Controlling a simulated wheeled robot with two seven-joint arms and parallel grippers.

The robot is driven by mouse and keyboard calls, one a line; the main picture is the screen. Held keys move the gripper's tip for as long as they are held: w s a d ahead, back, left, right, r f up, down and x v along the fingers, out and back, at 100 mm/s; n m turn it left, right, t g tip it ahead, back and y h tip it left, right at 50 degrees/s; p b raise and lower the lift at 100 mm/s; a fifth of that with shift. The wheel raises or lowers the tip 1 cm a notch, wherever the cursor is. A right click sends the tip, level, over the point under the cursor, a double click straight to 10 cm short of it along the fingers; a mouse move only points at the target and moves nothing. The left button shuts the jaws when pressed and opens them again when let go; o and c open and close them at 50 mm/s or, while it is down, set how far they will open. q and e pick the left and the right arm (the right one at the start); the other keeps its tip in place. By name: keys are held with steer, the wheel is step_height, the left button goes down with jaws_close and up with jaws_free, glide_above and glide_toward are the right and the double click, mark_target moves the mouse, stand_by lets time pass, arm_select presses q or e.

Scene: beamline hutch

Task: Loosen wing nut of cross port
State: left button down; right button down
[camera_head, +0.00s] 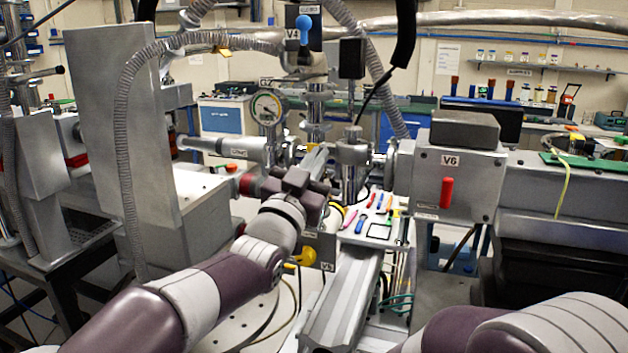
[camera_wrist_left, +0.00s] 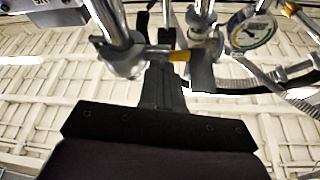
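The steel vacuum cross (camera_head: 318,110) stands at the centre of the beamline, with pipes on several sides. My left gripper (camera_head: 318,158) reaches up to the cross from below and in front, its fingers close against the metal parts. In the left wrist view the gripper (camera_wrist_left: 165,72) points at the steel tubes and flanges, and a small brass-coloured piece (camera_wrist_left: 180,56) shows by its fingertips. I cannot tell if this piece is the wing nut or if the fingers touch it. The finger gap is unclear. My right arm shows at the lower right, its gripper out of view.
A round pressure gauge (camera_head: 266,107) sits left of the cross; it also shows in the left wrist view (camera_wrist_left: 252,30). A grey V6 box (camera_head: 458,165) with a red handle stands to the right. Flexible hoses hang around the cross. A tool tray (camera_head: 380,229) lies below, right of my gripper.

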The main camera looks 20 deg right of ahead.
arm_select(q)
steer(key=shift+f+n+t+y+b, duration=0.15)
steer(key=shift+n+t+y+b, duration=0.25)
steer(key=shift+n+b, duration=0.55)
steer(key=shift+n, duration=0.35)
steer(key=c, duration=1.3)
jaws_free()
steer(key=shift+d, duration=0.1)
